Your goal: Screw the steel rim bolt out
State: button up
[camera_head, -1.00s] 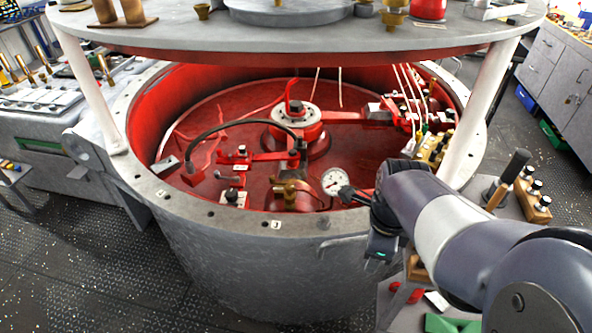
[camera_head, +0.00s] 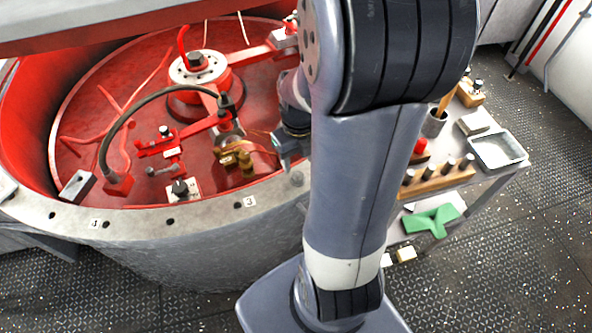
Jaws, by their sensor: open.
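A small grey steel bolt head (camera_head: 297,178) stands on the tub's pale rim (camera_head: 215,212), right of the label 3 and close to my arm. My gripper (camera_head: 282,147) is partly in view just above and left of this bolt, over the inner edge of the rim. It is open and apart from the bolt as far as I can tell. Its fingertips are small and partly hidden, and nothing shows between them. My arm hides the rim farther to the right.
Inside the red tub are a central hub (camera_head: 198,68), a black hose (camera_head: 125,115) and a brass fitting (camera_head: 240,160). A deck overhangs the tub.

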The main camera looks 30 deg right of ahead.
aim_at(298, 176)
jog(key=shift+f, duration=3.1)
jog(key=shift+c, duration=0.3)
jog(key=c, duration=0.9)
